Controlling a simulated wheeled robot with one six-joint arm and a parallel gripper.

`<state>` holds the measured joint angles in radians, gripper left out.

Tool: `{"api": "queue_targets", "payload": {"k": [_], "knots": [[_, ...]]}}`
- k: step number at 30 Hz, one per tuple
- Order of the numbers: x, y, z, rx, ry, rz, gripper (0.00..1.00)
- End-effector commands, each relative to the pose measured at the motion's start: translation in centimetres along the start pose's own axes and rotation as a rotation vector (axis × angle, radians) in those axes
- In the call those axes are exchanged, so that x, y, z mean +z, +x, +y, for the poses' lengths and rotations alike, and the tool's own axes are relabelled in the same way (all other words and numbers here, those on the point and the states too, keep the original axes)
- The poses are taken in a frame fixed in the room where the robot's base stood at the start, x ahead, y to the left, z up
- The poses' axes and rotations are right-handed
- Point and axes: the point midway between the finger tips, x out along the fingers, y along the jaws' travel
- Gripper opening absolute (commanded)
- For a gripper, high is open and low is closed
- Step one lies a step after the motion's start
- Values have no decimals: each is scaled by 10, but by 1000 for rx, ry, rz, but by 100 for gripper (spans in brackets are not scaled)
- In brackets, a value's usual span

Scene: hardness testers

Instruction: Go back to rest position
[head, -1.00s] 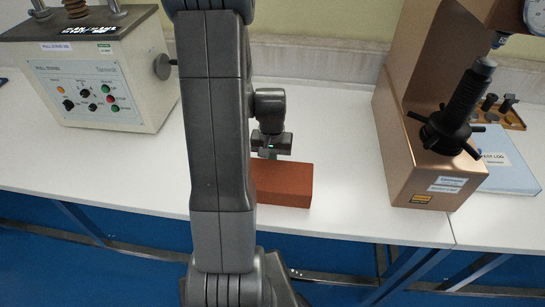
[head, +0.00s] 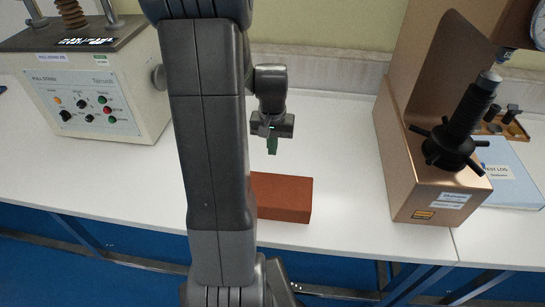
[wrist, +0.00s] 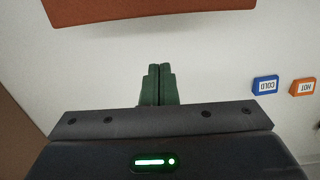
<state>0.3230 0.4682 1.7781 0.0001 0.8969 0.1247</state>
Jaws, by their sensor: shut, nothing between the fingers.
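My gripper (head: 272,146) hangs over the white table, above and behind the red-brown block in the head view. Its two green fingers are pressed together with nothing between them. The wrist view shows the shut fingers (wrist: 158,82) pointing at bare white table top. My arm is bent and fills the middle of the head view, hiding part of the table and the block's left end.
The red-brown block (head: 283,197) lies near the table's front edge. A copper-coloured tester (head: 413,180) stands right, a grey-white control box (head: 100,95) left. Blue COLD (wrist: 265,85) and orange HOT (wrist: 302,87) blocks show in the wrist view.

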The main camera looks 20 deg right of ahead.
Motion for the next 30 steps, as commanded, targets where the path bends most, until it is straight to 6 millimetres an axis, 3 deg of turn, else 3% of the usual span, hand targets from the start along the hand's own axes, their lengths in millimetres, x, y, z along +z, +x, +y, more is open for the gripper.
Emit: {"api": "queue_targets", "payload": {"k": [6, 18, 23, 30], "knots": [[0, -22, 0, 0, 0, 1, 0], [0, -24, 0, 0, 0, 0, 0], [0, -12, 0, 0, 0, -3, 0], [1, 30, 0, 1, 0, -5, 0]]}}
